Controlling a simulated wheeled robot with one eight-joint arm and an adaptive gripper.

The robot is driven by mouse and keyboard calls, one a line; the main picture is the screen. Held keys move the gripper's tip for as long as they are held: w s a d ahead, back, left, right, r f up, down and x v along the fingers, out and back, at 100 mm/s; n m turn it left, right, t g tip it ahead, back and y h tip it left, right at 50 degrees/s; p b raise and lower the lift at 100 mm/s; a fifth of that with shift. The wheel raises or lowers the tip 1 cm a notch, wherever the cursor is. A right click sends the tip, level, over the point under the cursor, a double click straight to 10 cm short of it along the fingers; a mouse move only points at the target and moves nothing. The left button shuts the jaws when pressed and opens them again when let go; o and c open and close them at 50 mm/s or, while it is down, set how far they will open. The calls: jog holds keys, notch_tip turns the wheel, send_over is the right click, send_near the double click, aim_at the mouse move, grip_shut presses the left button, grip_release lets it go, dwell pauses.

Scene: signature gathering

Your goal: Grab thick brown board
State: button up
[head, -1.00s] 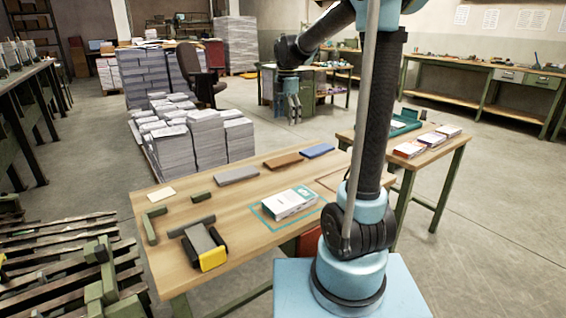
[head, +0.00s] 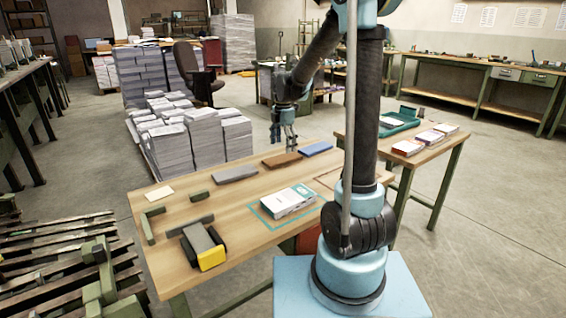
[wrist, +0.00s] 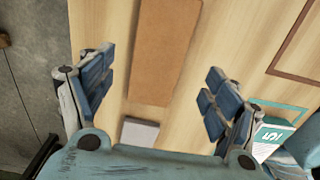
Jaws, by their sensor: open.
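The thick brown board (head: 282,160) lies flat on the wooden table, between a grey board and a blue board. My gripper (head: 284,142) is open and empty, in the air just above and behind the brown board in the head view. In the wrist view, the brown board (wrist: 163,50) runs lengthwise at top centre. The open fingers of my gripper (wrist: 157,95) lie on either side of its near end, apart from it.
The grey board (head: 236,174) and blue board (head: 316,149) flank the brown one. A white-and-teal packet (head: 290,200) lies in a teal outline. A yellow-and-black tool (head: 205,247) sits at the front left. Paper stacks (head: 205,138) stand behind the table.

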aim_at(282, 158)
jog(key=shift+a+f, duration=0.15)
jog(key=shift+f, duration=2.5)
jog(key=c, duration=1.2)
